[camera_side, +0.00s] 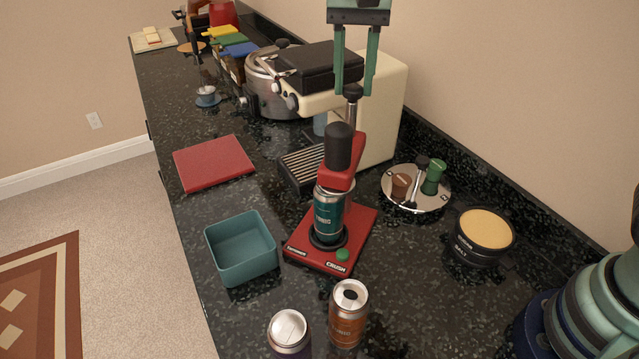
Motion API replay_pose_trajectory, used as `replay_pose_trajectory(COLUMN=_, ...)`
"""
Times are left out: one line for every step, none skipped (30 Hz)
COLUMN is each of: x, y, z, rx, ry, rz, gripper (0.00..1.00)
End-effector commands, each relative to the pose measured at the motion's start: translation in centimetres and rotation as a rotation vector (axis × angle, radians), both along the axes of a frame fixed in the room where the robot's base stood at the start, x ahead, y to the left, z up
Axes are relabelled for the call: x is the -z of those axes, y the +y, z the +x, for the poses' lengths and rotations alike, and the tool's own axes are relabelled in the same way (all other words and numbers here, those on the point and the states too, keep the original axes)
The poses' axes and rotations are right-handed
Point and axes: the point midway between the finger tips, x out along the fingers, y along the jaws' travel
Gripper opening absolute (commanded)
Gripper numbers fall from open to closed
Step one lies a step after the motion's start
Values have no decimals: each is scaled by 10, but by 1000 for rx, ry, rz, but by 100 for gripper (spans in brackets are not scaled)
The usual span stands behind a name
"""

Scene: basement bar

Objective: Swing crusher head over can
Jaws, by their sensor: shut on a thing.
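The can crusher has a red base (300,250) with a green button and a red head (343,174) topped by a black cylinder (338,146). A teal can (328,215) stands upright on the base's round black seat. The red head appears above the can's top; whether they touch cannot be told. My gripper (355,92) is high behind the black cylinder, with its two green fingers pointing down. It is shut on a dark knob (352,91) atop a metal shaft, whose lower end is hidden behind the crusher.
An orange can (348,315) and a dark can (289,333) stand in front. A teal bin (240,262) and a red mat (213,163) lie left. A cream espresso machine (384,110) stands behind. A round tray (400,204) and a black tub (484,237) are right.

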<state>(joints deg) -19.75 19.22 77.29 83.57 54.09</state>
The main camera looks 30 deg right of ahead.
Motion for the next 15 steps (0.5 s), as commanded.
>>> replay_pose_trajectory(x=-2, y=0, z=1, rx=26, ry=-7, rz=3, gripper=0)
replay_pose_trajectory(x=-2, y=0, z=1, rx=42, ry=-7, rz=3, gripper=0)
replay_pose_trajectory(x=-2, y=0, z=1, rx=61, ry=-7, rz=3, gripper=0)
replay_pose_trajectory(x=-2, y=0, z=1, rx=74, ry=-7, rz=3, gripper=0)
replay_pose_trajectory(x=-2, y=0, z=1, rx=85, ry=-7, rz=3, gripper=0)
replay_pose_trajectory(x=-2, y=0, z=1, rx=100, ry=-7, rz=3, gripper=0)
replay_pose_trajectory(x=-2, y=0, z=1, rx=109, ry=-7, rz=3, gripper=0)
replay_pose_trajectory(x=-2, y=0, z=1, rx=117, ry=-7, rz=3, gripper=0)
replay_pose_trajectory(x=-2, y=0, z=1, rx=127, ry=-7, rz=3, gripper=0)
replay_pose_trajectory(x=-2, y=0, z=1, rx=133, ry=-7, rz=3, gripper=0)
replay_pose_trajectory(x=-2, y=0, z=1, rx=138, ry=-7, rz=3, gripper=0)
replay_pose_trajectory(x=-3, y=0, z=1, rx=143, ry=-7, rz=3, gripper=0)
replay_pose_trajectory(x=-3, y=0, z=1, rx=146, ry=-7, rz=3, gripper=0)
replay_pose_trajectory(x=-3, y=0, z=1, rx=149, ry=-7, rz=3, gripper=0)
replay_pose_trajectory(x=-3, y=0, z=1, rx=152, ry=-7, rz=3, gripper=0)
